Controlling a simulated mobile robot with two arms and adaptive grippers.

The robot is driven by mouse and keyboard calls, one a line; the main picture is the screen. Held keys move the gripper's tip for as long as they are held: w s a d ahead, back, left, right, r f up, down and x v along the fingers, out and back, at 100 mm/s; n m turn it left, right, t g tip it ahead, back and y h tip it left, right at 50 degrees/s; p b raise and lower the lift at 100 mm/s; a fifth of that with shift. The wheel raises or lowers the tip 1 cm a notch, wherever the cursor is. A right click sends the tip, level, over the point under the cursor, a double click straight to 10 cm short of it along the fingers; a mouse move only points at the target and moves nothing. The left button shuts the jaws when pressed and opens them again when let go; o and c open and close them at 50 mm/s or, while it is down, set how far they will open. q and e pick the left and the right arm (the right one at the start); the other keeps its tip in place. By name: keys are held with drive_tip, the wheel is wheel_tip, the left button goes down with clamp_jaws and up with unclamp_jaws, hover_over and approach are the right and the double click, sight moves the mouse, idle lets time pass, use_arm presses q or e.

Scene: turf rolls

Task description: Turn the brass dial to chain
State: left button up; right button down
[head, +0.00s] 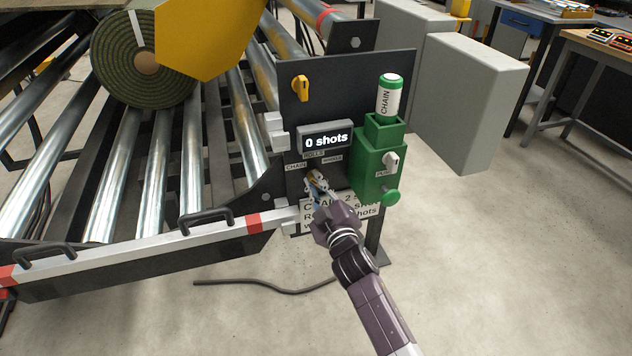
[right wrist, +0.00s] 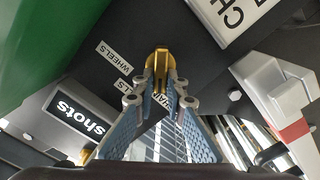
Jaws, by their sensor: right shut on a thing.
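The brass dial (head: 314,176) is on the dark panel (head: 345,80), below the display (head: 327,139) that reads "0 shots". Small labels for chain (head: 296,166), rolls (head: 313,154) and wheels (head: 332,159) sit around it. My right gripper (head: 318,183) is shut on the dial and mostly hides it in the head view. In the right wrist view the fingertips pinch the dial's raised brass grip (right wrist: 161,62), and the fingers partly cover the chain label. I cannot tell which label the dial points to. My left gripper is not in view.
A green unit (head: 372,160) with a white knob (head: 391,160) and a cylinder marked CHAIN (head: 389,95) stands close right of the dial. A yellow switch (head: 300,88) is above. A roller conveyor (head: 120,170) with a turf roll (head: 145,62) and rail (head: 150,250) lies left.

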drive_tip(key=shift+f+n, duration=0.1)
drive_tip(key=shift+n, duration=0.3)
drive_tip(key=c, duration=2)
unclamp_jaws()
drive_tip(key=shift+o, duration=0.2)
drive_tip(key=shift+s, duration=0.1)
drive_tip(key=v, duration=1.2)
